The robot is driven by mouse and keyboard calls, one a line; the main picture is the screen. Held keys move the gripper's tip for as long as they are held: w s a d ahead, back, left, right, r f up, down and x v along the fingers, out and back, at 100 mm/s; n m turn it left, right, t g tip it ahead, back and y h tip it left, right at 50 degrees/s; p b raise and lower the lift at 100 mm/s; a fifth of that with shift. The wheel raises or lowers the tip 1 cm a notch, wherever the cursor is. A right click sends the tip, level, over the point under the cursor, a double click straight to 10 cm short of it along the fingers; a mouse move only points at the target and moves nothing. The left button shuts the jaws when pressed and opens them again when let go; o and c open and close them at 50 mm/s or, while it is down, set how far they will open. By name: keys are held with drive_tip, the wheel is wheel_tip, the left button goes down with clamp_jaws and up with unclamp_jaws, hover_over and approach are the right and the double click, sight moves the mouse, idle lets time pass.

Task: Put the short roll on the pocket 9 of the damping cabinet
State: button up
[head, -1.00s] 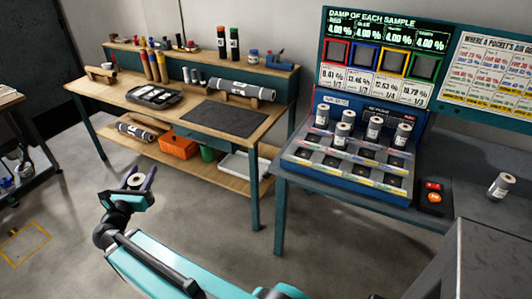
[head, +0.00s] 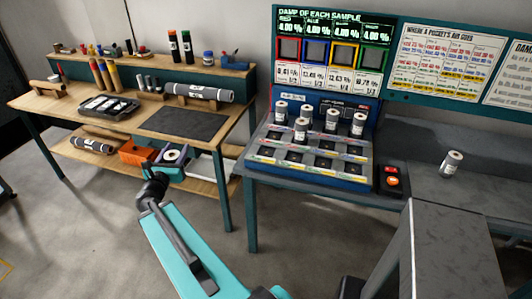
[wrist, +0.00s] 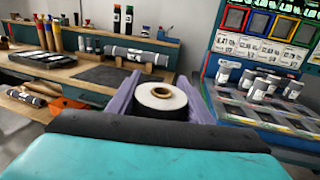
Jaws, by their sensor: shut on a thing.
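In the wrist view the roll (wrist: 161,97) sits between the two purple fingers. The blue damping cabinet (head: 372,184) stands on a dark green bench to the right of my gripper, clear of it. Its sloped face has rows of dark pockets with coloured labels. Several short rolls (head: 301,130) stand in its back part; the front pockets look empty. The pocket numbers are too small to read.
A wooden workbench (head: 120,122) at left holds a dark mat, a black tray and a long roll (head: 205,92). A red button box (head: 391,180) is right of the cabinet. A grey box (head: 440,250) fills the lower right.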

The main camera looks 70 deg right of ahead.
drive_tip(key=s+d+m+g+p, duration=0.1)
drive_tip(key=s+d+g, duration=0.1)
drive_tip(key=s+d, duration=0.6)
drive_tip(key=s+d+m+g+p, duration=0.1)
drive_tip(key=s+d, duration=0.6)
drive_tip(key=s, duration=1)
drive_tip(key=s+d+m+g+p, duration=0.1)
drive_tip(key=s+d+m+g, duration=0.1)
drive_tip(key=s+d, duration=0.6)
drive_tip(key=s+g, duration=0.1)
drive_tip(key=s, duration=0.3)
drive_tip(key=shift+s+d+f+h+p, duration=0.3)
drive_tip(key=shift+s+f+p, duration=0.05)
drive_tip(key=shift+s, duration=0.05)
drive_tip(key=shift+w+d+f+b, duration=0.3)
drive_tip(key=shift+w+d+b, duration=0.15)
drive_tip(key=shift+b, duration=1.9)
drive_tip(key=b, duration=0.3)
drive_tip(key=w+b, duration=0.1)
drive_tip(key=b, duration=0.2)
drive_tip(key=shift+w+d, duration=0.15)
drive_tip(key=shift+d, duration=0.2)
drive_tip(key=w+d+p, duration=0.4)
drive_tip(key=w+d, duration=0.3)
drive_tip(key=w, duration=0.3)
drive_tip(key=shift+d+f, duration=0.25)
drive_tip(key=shift+f, duration=0.15)
